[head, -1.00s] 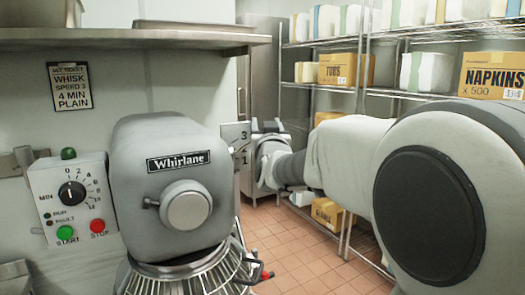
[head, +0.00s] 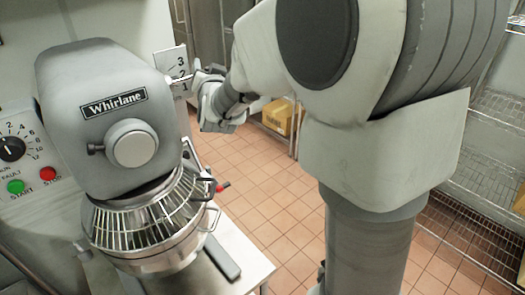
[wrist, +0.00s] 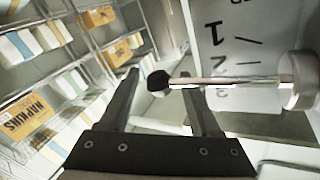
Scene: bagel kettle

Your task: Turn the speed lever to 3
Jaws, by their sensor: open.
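The speed lever is a bright rod with a round black knob (wrist: 158,82), running from a round metal hub (wrist: 302,80) in the wrist view. Behind it is the white number plate (wrist: 250,55), seen tilted; the plate also shows in the head view (head: 170,62) at the right side of the grey Whirlane mixer (head: 95,82). My gripper (wrist: 160,72) is open, and the knob appears between its two dark fingers. Contact and the exact number the lever points at cannot be told. In the head view my gripper (head: 198,85) is beside the plate.
The wire-guarded bowl (head: 145,225) sits under the mixer head, with a red-tipped handle at its right. A control panel (head: 25,160) is at the left. Shelves with boxes (wrist: 40,115) stand beyond. Tiled floor (head: 265,190) is open to the right of the mixer.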

